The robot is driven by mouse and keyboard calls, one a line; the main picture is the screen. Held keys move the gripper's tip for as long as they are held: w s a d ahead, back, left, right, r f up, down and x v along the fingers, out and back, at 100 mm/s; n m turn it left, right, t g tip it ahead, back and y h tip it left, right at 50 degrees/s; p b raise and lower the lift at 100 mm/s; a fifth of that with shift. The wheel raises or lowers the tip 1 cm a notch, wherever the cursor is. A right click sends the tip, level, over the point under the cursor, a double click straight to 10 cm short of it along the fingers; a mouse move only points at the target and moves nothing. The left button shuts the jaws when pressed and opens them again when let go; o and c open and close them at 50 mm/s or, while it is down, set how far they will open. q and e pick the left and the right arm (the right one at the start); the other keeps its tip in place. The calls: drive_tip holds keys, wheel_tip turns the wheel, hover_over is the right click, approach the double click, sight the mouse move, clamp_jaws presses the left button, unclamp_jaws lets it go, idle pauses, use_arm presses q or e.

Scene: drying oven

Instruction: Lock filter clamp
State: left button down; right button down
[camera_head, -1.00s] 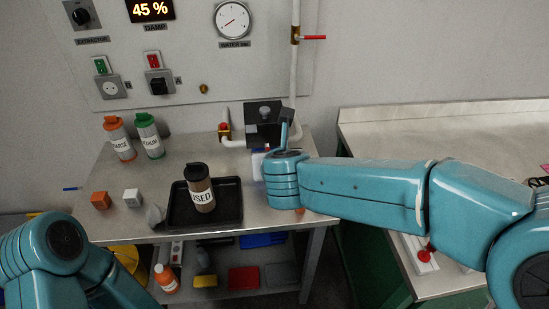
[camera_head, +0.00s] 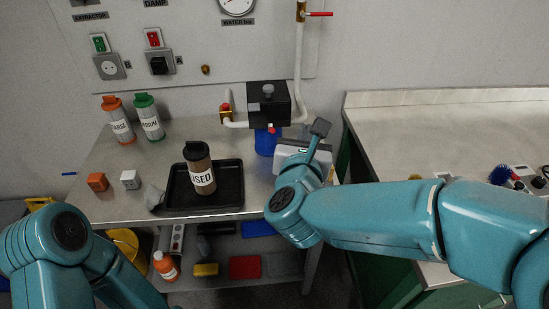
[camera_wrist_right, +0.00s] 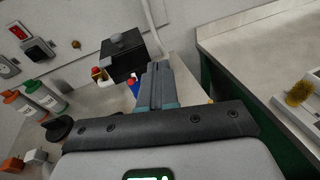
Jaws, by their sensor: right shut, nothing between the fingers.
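A black box with a grey knob on top (camera_head: 268,105) sits on the pipe at the back of the bench, with a blue canister (camera_head: 266,140) under it. I take this to be the filter; I cannot make out its clamp. The box (camera_wrist_right: 124,55) and part of the canister (camera_wrist_right: 134,86) also show in the wrist view. My right gripper (camera_head: 320,128) is shut and empty, right of and in front of the canister, its fingers pointing up. The fingers (camera_wrist_right: 158,75) look narrow and closed in the wrist view. Only my left arm shows, not its gripper.
A black tray (camera_head: 176,205) with a brown USED bottle (camera_head: 199,168) lies left of my right arm. An orange-capped bottle (camera_head: 117,120) and a green-capped bottle (camera_head: 149,118) stand behind. A red-handled valve (camera_head: 318,14) is on the pipe above.

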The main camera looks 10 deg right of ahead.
drive_tip(key=s+a+f+n+t+y+b, duration=0.2)
drive_tip(key=s+a+f+t+b, duration=0.15)
drive_tip(key=f+b, duration=0.6)
drive_tip(key=n+y+b, duration=0.2)
drive_tip(key=b, duration=0.2)
approach(272, 130)
drive_tip(key=w+f, duration=0.4)
drive_tip(key=w+r+p, duration=0.1)
drive_tip(key=w+r, duration=0.1)
drive_tip(key=r, duration=0.1)
drive_tip(key=shift+w, duration=0.2)
drive_tip(key=shift+r+t, duration=0.1)
drive_tip(key=shift+t, duration=0.15)
drive_tip(key=shift+r+g+p, duration=0.4)
drive_tip(key=shift+p, duration=0.25)
drive_tip(key=shift+w, duration=0.1)
